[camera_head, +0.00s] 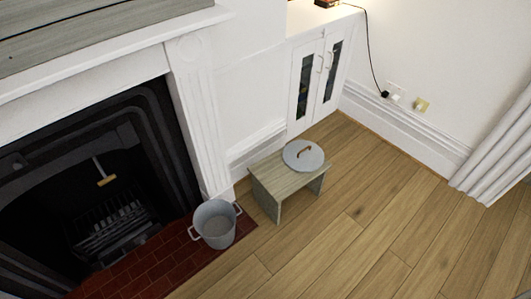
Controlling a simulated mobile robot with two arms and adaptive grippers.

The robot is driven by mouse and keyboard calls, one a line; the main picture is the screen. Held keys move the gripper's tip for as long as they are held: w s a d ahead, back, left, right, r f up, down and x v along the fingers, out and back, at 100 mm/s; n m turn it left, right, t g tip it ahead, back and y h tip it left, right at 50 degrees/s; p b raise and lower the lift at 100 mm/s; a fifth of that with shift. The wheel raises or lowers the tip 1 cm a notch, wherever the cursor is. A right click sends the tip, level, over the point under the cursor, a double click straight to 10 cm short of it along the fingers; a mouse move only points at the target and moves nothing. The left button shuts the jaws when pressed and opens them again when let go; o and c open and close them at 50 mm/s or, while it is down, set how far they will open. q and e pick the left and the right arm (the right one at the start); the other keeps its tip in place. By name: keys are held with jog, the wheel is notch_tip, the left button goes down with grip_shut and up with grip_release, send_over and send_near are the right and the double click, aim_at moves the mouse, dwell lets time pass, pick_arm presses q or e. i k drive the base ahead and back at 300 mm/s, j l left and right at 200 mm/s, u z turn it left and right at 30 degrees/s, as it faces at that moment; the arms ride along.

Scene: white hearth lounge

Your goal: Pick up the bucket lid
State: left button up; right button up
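The bucket lid (304,156) is a round grey disc with a small brown handle on top. It lies flat on a small wooden stool (270,178), handle up. The grey metal bucket (216,225) stands upright and uncovered to the left of the stool, at the edge of the red tiled hearth, with a handle on each side. Neither of my grippers shows in the head view.
A dark fireplace (110,190) with a white surround fills the left. A white cabinet (318,75) stands against the wall behind the stool. A black cord (371,50) runs to a wall socket. A pale curtain (500,150) hangs at right. The wooden floor (370,230) is clear.

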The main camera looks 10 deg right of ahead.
aim_at(303, 155)
jog(key=i+l+u, duration=0.2)
jog(key=l+u, duration=0.15)
jog(key=i+l+u, duration=0.15)
jog(key=l+u, duration=0.55)
jog(key=l, duration=0.15)
jog(key=i+l+u, duration=0.1)
jog(key=l+u, duration=0.25)
jog(key=l, duration=0.15)
